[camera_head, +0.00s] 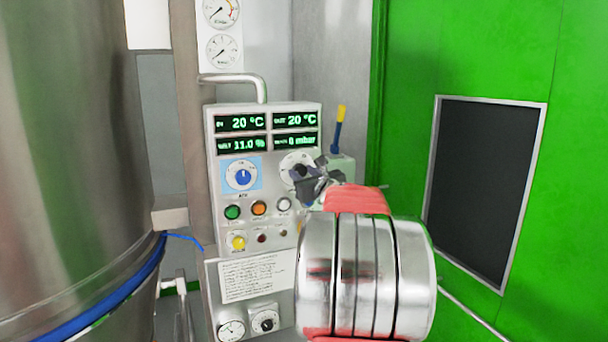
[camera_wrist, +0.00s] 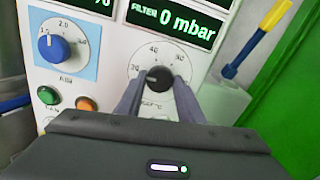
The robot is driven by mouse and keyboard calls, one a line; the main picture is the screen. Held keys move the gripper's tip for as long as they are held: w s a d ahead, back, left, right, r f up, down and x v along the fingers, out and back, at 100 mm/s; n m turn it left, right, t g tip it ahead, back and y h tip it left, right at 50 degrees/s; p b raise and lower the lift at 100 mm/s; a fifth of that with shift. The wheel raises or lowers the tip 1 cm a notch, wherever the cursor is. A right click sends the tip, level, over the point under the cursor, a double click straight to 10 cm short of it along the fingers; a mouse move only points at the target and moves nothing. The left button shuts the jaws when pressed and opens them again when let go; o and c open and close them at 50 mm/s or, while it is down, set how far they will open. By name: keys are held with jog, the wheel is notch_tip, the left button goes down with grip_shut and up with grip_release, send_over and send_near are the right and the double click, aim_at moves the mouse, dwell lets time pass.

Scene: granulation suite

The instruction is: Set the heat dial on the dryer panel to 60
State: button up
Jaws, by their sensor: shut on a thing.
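The heat dial is a black knob (camera_wrist: 158,78) on a round white scale with 20 and 40 legible, at the upper right of the dryer panel (camera_head: 213,160). Its pale pointer mark appears to face left, near 20. In the head view the dial's white face (camera_head: 292,160) shows partly behind my gripper (camera_head: 318,174). In the wrist view my gripper (camera_wrist: 160,88) has one finger on each side of the knob and is shut on it. The fingers and wrist housing hide the lower part of the scale, and 60 is not clearly legible.
A blue knob (camera_head: 241,175) sits left of the dial, above green (camera_head: 232,212), orange (camera_head: 259,208) and white buttons (camera_head: 283,204). A yellow-and-blue handle (camera_head: 339,128) rises right of the panel. A steel vessel (camera_head: 80,160) fills the left; a green wall (camera_head: 490,60) stands right.

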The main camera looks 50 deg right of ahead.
jog(key=c, duration=0.3)
jog(key=shift+s+d, duration=0.1)
jog(key=shift+d, duration=0.05)
jog(key=shift+c, duration=0.2)
